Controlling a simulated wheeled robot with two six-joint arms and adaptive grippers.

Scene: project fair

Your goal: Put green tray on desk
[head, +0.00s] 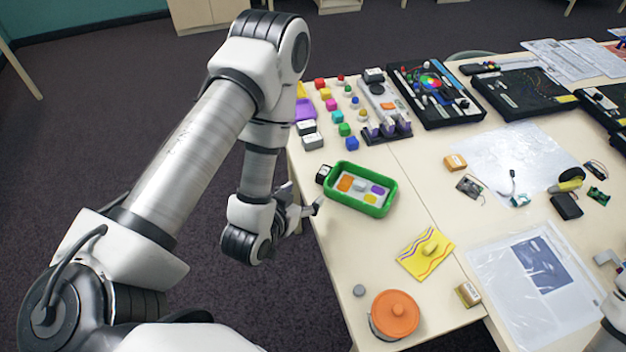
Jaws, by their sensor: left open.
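The green tray (375,210) sits on the cream desk (408,232) near its left edge. It holds a pale insert with orange, yellow and purple patches. A small black and white item touches or sits close to its left end. My left gripper (304,205) is open and empty at the desk's left edge, just left of the tray and apart from it. Part of my right arm shows at the lower right edge; its gripper is out of the frame.
An orange-lidded jar (395,313) stands at the front, with a yellow patterned packet (424,252) behind it. Several coloured blocks (338,116) and electronics boards (435,93) fill the back. A clear sheet (535,285) lies right. Bare desk surrounds the tray's front side.

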